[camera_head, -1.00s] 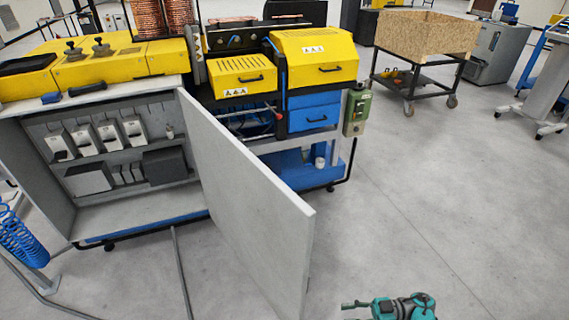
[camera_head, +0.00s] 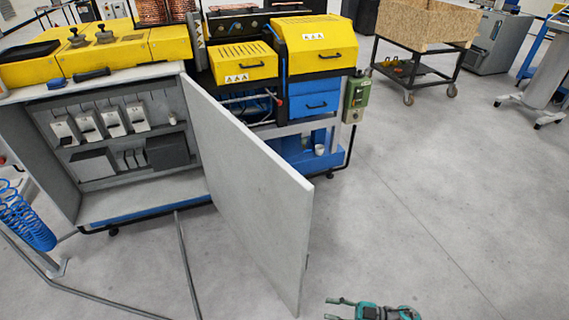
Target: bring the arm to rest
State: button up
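My gripper (camera_head: 336,309) shows at the bottom edge of the head view, just right of the lower corner of the open cabinet door. It is teal and dark, and its fingers point left. Two fingers show apart with bare floor between them, so it looks open and empty. The picture's edge cuts off its lower part, and the rest of my arm is out of view.
The open grey cabinet door (camera_head: 245,180) stands close to the left of my gripper. Behind it are the cabinet (camera_head: 40,165) and the yellow and blue machine (camera_head: 315,45). A wooden-box cart (camera_head: 425,25) stands far back. Floor at right is clear.

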jog(key=s+a+r+m+t+h, duration=0.2)
jog(key=s+a+r+m+t, duration=0.1)
jog(key=s+t, duration=0.35)
jog(key=s+a+r+m+t+h, duration=0.2)
jog(key=s+r+m+t+h, duration=0.1)
jog(key=s+t, duration=0.3)
jog(key=s+d+r+m+h, duration=0.4)
jog(key=s+r+m+h, duration=0.2)
jog(key=s+r, duration=0.3)
jog(key=s+d+r+m+h, duration=0.4)
jog(key=s+r+m+h, duration=0.2)
jog(key=s+r, duration=0.3)
jog(key=shift+s+d+r+g+h, duration=0.3)
jog(key=shift+s+h, duration=0.5)
jog(key=shift+s, duration=0.8)
jog(key=shift+f, duration=0.1)
